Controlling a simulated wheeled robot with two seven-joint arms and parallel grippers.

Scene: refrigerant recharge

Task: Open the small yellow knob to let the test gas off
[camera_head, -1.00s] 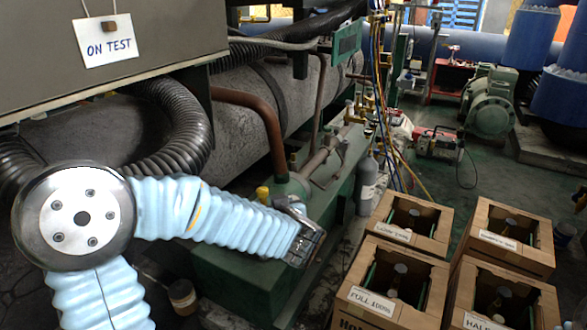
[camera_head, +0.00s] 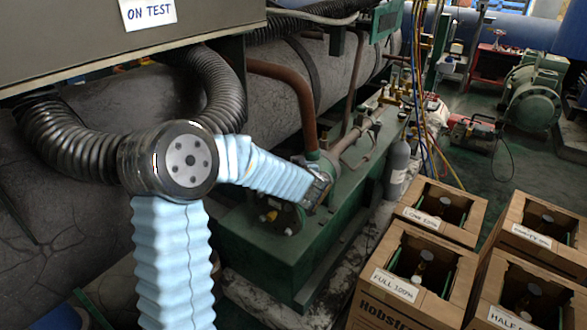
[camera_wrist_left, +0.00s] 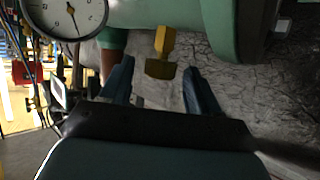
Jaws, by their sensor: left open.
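My left gripper (camera_wrist_left: 158,75) is open, with one dark blue finger on each side of the knob. Gaps show on both sides, and neither finger visibly touches it. I cannot tell how deep the knob sits between the fingertips. In the head view, my left gripper (camera_head: 320,188) is over the green tank (camera_head: 335,235), and I cannot make out this knob behind the wrist. My right gripper is not in view.
A round gauge (camera_wrist_left: 66,14) is close by at the upper left of the wrist view. A corrugated black hose (camera_head: 75,140) is behind the arm. Open cardboard boxes (camera_head: 400,290) stand at the right.

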